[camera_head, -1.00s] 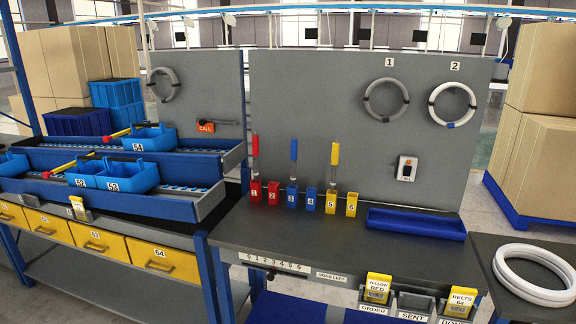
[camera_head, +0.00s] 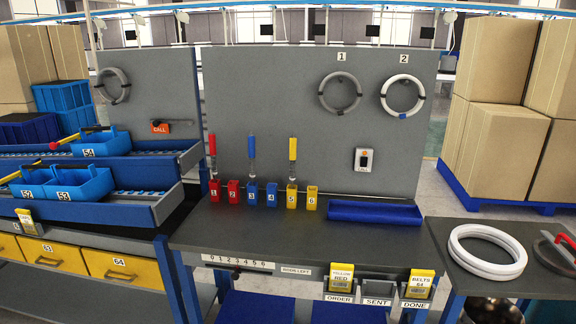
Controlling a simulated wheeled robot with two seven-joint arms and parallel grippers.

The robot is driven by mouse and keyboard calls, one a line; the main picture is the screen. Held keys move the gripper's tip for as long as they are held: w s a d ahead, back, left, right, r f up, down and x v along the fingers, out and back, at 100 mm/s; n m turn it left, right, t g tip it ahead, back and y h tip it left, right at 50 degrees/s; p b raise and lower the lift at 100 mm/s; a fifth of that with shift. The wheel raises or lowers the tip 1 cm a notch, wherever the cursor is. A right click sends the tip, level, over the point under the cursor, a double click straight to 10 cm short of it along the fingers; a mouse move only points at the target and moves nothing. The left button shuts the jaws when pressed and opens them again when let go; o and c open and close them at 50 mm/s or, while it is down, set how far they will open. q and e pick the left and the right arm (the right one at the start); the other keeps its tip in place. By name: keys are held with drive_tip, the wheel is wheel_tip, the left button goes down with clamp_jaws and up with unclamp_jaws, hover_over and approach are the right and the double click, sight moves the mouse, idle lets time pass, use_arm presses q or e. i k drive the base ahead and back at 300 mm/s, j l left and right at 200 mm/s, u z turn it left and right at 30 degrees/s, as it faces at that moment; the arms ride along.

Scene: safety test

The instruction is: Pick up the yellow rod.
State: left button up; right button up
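The yellow rod (camera_head: 293,149) has a yellow top and a pale lower part. It stands upright in the yellow holder marked 5 (camera_head: 292,197) at the back of the grey workbench (camera_head: 235,228). The yellow holder marked 6 (camera_head: 312,198) beside it looks empty. A blue rod (camera_head: 251,147) stands in holder 3 and a red rod (camera_head: 212,146) in holder 1. Neither of my grippers shows in the head view.
A blue tray (camera_head: 375,212) lies right of the holders. White rings (camera_head: 487,251) lie on a side table at right. Blue bins (camera_head: 62,184) stand on the left rack. The bench's front middle is clear.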

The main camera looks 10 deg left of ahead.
sight(293, 140)
drive_tip(key=i+z, duration=0.3)
drive_tip(key=i, duration=0.45)
drive_tip(key=i+j+z, duration=0.15)
drive_tip(key=i+z, duration=0.15)
drive_tip(key=i, duration=0.4)
